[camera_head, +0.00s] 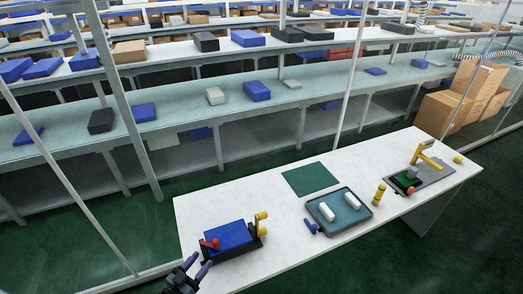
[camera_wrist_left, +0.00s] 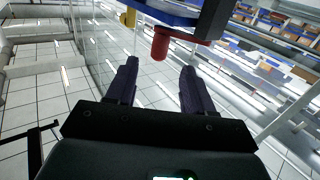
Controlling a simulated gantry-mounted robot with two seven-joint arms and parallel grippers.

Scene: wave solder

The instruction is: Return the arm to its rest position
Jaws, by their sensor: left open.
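My left gripper (camera_head: 188,271) is at the front left corner of the white table (camera_head: 300,257), low in the head view. In the left wrist view its two dark fingers (camera_wrist_left: 158,82) are apart with nothing between them. Just beyond the fingertips is a red handle (camera_wrist_left: 160,44), attached to a dark fixture; the gripper does not hold it. In the head view this red handle (camera_head: 209,244) is on the left side of a fixture with a blue block (camera_head: 228,236) and a yellow clamp (camera_head: 261,223). My right gripper is not in view.
A green mat (camera_head: 310,179), a grey tray (camera_head: 358,222) with two white parts, a small blue piece (camera_head: 311,226), a yellow-black cylinder (camera_head: 380,194) and a second fixture (camera_head: 430,181) with a yellow lever stand on the table. Shelves line the back; cardboard boxes (camera_head: 440,112) stand at right.

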